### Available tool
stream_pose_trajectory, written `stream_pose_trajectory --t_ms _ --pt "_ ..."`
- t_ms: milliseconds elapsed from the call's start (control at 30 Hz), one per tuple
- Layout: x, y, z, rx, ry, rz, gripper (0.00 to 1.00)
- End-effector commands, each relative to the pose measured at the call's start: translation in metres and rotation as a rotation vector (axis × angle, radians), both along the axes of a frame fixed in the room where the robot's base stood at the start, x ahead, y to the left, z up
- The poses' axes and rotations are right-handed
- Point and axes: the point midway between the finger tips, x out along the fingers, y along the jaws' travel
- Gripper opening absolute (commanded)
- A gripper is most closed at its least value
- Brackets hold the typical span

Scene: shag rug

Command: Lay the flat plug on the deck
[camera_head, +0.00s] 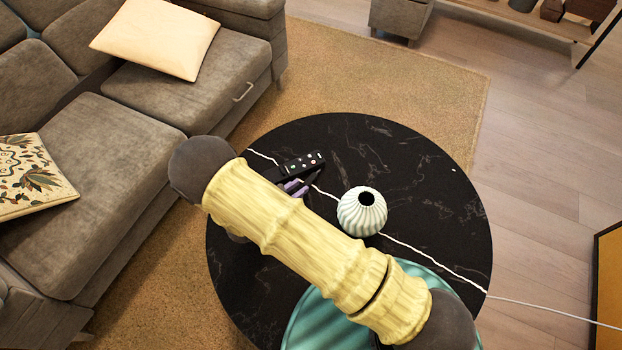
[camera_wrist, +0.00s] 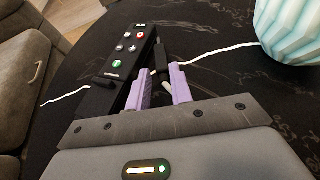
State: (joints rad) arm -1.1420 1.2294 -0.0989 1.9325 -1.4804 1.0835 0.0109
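My gripper's two lilac fingers (camera_wrist: 162,82) stand over the table. A small black piece, which looks like the flat plug (camera_wrist: 160,52), sits between the fingertips and seems to touch both. A short white bit shows between the fingers just behind it. The long black slab with red, white and green buttons (camera_wrist: 124,62), which looks like the deck, lies just left of the fingers. In the head view the slab (camera_head: 305,163) lies on the far left part of the table, and my fingers (camera_head: 295,187) are beside its near side. My arm hides part of the slab there.
A ribbed pale vase (camera_head: 362,211) stands right of the gripper; it also shows in the wrist view (camera_wrist: 290,28). A white line like a cable crosses the round black marble table (camera_head: 440,190). A teal tray (camera_head: 300,325) is partly under my arm. A grey sofa (camera_head: 110,140) stands left.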

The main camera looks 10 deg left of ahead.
Motion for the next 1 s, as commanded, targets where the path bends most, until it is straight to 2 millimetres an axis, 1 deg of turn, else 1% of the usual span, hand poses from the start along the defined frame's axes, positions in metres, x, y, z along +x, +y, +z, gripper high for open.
stream_pose_trajectory --t_ms 200,333,433,900,933,1000 --pt "0.024 -0.018 -0.01 -0.001 -0.001 -0.004 0.22" --pt "0.036 -0.024 -0.015 0.0 0.0 -0.001 0.22" --pt "0.038 -0.025 -0.015 0.0 0.0 0.001 0.22" --pt "0.039 -0.026 -0.015 -0.001 -0.001 0.0 0.22" --pt "0.039 -0.026 -0.015 -0.001 -0.001 0.0 0.2" --pt "0.039 -0.026 -0.015 -0.001 -0.001 0.0 0.06"
